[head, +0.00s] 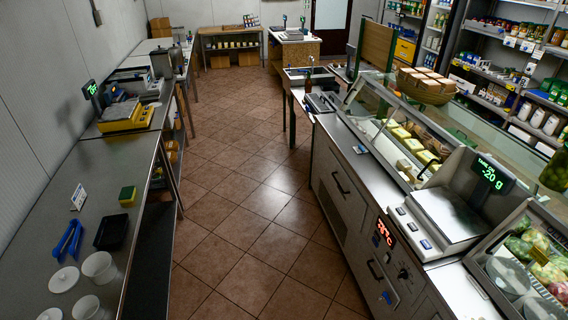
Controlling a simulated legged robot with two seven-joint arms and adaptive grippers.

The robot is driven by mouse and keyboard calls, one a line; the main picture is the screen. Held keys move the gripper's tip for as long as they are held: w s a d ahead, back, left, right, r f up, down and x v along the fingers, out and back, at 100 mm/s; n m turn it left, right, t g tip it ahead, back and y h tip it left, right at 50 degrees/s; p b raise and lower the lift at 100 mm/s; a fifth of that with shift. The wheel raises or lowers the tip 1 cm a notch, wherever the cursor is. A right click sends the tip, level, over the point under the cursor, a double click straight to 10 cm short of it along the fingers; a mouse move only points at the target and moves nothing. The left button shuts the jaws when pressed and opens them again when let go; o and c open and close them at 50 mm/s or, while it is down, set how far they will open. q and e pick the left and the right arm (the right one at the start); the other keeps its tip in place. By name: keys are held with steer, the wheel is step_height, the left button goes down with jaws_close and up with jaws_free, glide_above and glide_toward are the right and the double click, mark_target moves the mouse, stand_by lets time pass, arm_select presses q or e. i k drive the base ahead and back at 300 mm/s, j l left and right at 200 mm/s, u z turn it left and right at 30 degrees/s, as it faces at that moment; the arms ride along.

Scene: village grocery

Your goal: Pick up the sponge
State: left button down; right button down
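A small sponge (127,196), yellow with a dark green top, sits on the long steel counter (105,160) at the left of the head view. It is close to the counter's right edge, behind a black tray. Nothing touches it. Neither of my grippers shows in the head view.
Near the sponge are a black tray (111,232), blue tongs (69,240), a small sign (79,196) and white cups (99,267) with lids. A yellow scale (124,116) stands farther back. The tiled aisle (240,210) is clear; a glass display counter (400,130) lines its right.

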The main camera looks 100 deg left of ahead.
mark_target(127, 193)
steer(key=u, duration=4.75)
